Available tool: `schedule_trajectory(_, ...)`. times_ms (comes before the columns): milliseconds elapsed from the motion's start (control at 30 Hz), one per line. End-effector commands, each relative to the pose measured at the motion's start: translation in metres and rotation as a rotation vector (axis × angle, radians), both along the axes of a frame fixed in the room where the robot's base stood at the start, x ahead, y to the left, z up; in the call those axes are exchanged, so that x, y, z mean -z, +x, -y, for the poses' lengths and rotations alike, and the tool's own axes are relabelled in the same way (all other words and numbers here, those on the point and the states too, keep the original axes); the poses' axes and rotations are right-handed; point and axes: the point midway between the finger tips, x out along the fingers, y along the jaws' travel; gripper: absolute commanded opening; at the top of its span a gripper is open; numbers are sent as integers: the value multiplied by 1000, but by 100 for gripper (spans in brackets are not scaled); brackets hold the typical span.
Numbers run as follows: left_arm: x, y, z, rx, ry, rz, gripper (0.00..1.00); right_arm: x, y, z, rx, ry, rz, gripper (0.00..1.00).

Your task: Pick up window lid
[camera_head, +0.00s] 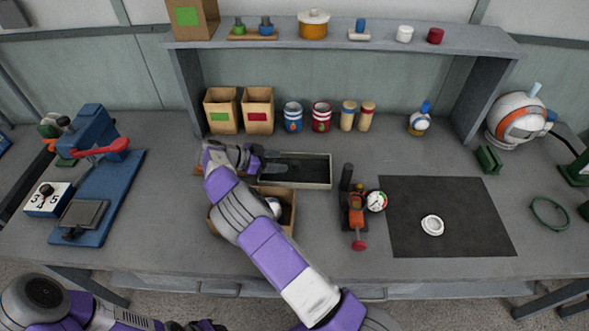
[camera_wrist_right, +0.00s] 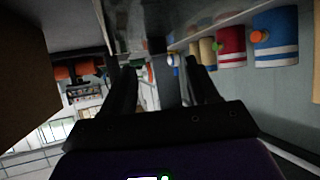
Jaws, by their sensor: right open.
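I cannot tell for certain which thing is the window lid. A small white ring-shaped piece (camera_head: 432,225) lies on the black mat at the right. My right gripper (camera_head: 262,158) is at the left end of the shallow grey tray (camera_head: 331,171), pointing right. In the right wrist view its two dark fingers (camera_wrist_right: 165,90) stand apart with nothing held between them. An open cardboard box (camera_head: 290,216) sits below my right forearm, with a round pale piece (camera_head: 274,206) partly hidden inside. My left gripper (camera_head: 205,326) is cut off at the bottom edge.
A blue press (camera_head: 97,135) stands at left. A small orange device with a dial (camera_head: 376,201) stands left of the black mat (camera_head: 470,195). Cardboard bins (camera_head: 222,113) and cans (camera_head: 293,116) line the back beneath a shelf (camera_head: 380,40). The mat is mostly clear.

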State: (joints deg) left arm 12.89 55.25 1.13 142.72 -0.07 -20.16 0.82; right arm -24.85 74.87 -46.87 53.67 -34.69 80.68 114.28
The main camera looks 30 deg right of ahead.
Motion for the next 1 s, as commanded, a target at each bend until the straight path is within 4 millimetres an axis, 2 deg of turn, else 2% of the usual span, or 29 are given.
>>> schedule_trajectory(300,8,0,0,0,0,0,43,19,-10,40,2,0,0,59)
schedule_trajectory(633,9,0,0,0,0,0,43,22,-11,46,-1,0,2,59)
schedule_trajectory(1000,9,0,0,0,0,0,43,22,-11,46,-1,0,2,3)
